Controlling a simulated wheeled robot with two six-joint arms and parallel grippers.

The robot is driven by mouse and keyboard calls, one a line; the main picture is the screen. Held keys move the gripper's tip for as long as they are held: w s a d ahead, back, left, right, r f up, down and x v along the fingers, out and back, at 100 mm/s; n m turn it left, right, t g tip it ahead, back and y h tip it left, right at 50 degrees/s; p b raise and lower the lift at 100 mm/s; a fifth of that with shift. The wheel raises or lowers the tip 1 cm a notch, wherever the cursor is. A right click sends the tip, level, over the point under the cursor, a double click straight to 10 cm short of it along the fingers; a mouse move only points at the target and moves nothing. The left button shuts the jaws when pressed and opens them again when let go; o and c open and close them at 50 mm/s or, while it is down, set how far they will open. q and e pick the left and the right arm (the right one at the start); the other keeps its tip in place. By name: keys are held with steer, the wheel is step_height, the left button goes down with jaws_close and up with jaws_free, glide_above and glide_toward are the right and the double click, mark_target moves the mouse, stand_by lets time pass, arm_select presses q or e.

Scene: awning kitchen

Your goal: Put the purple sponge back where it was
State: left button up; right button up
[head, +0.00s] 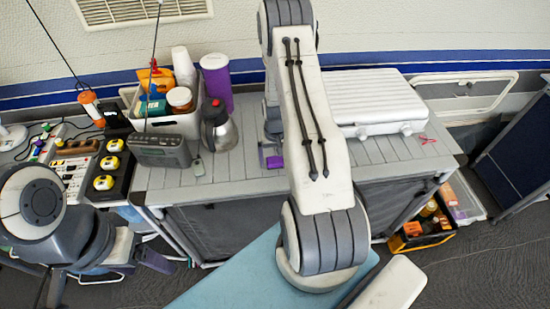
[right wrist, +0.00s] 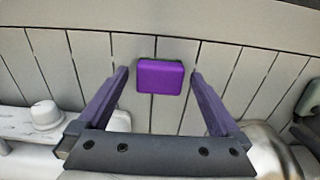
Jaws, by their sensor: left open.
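The purple sponge (head: 274,162) lies on the grey slatted tabletop (head: 240,174), partly hidden by my right arm in the head view. The right wrist view shows the sponge (right wrist: 160,76) as a small purple block, roughly centred between my fingertips. My right gripper (right wrist: 159,75) is open, with a narrow gap on each side of the sponge; I cannot tell how far above the table the tips are. In the head view the right gripper is mostly hidden behind its own arm. My left gripper (head: 155,262) is low at the left, in front of the table, open and away from the sponge.
Left of the sponge stand a metal jug (head: 216,125), a purple cylinder (head: 216,82), a white bin of items (head: 185,122) and a dark radio (head: 160,150). A white case (head: 362,100) lies to the right. Bare slats lie in front of the sponge.

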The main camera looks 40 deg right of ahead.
mark_target(275, 160)
steer(key=shift+r, duration=0.1)
steer(key=shift+r, duration=0.2)
step_height(275, 160, up, 12)
steer(key=b, duration=0.2)
steer(key=shift+b, duration=0.35)
steer(key=s+a+r+n, duration=0.1)
steer(key=a+r+n, duration=0.15)
steer(key=a, duration=0.55)
steer(key=s+a+r+n, duration=0.1)
steer(key=a+r+n, duration=0.1)
steer(key=a+r, duration=0.35)
steer(key=s+a+r+n, duration=0.2)
steer(key=a, duration=0.8)
steer(key=s+a+r+n, duration=0.2)
steer(key=s+a, duration=0.3)
steer(key=s, duration=0.3)
steer(key=s+a+r+n+y, duration=0.1)
steer(key=s+a+r+n, duration=0.1)
steer(key=s+a+n, duration=0.3)
steer(key=s, duration=0.4)
steer(key=shift+a, duration=0.15)
